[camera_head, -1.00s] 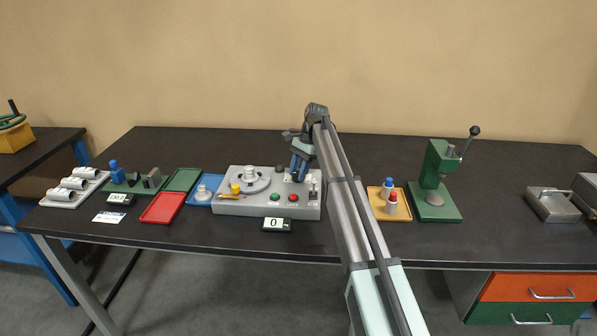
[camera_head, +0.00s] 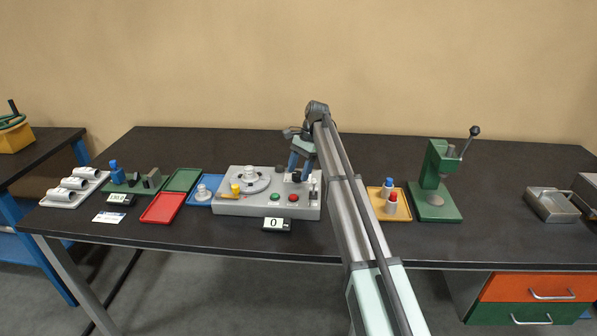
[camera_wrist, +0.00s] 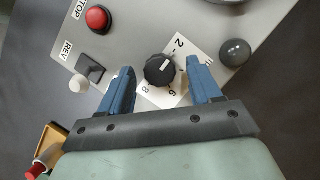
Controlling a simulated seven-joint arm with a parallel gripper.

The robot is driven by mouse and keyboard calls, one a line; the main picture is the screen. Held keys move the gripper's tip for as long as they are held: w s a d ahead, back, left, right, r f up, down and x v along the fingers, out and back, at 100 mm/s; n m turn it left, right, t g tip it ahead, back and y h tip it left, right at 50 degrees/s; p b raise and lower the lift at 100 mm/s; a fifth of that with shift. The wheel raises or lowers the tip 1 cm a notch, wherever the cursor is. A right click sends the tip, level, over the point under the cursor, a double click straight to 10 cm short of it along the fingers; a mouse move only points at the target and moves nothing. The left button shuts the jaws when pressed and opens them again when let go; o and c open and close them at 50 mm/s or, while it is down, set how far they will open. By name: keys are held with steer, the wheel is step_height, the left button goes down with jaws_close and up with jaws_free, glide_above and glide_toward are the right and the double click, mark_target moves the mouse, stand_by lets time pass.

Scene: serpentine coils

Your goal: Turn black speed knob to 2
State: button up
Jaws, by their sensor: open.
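The black speed knob (camera_wrist: 159,70) sits on a white dial plate on the grey machine panel in the wrist view. The digits 2, 6 and 8 show around it, with 2 at its upper right. A small pale mark shows on its top; which digit it points at I cannot tell for sure. My gripper (camera_wrist: 160,67) is open, with one blue finger on each side of the knob and visible gaps between.
Near the knob are a red stop button (camera_wrist: 98,19), a black REV switch (camera_wrist: 91,68) and a dark grey round knob (camera_wrist: 235,52). A display (camera_head: 275,224) reading 0 stands before the machine. A yellow tray (camera_head: 402,214) with bottles stands to the right.

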steer(key=v, duration=0.6)
steer(key=shift+r, duration=0.35)
steer(key=shift+w+d, duration=0.15)
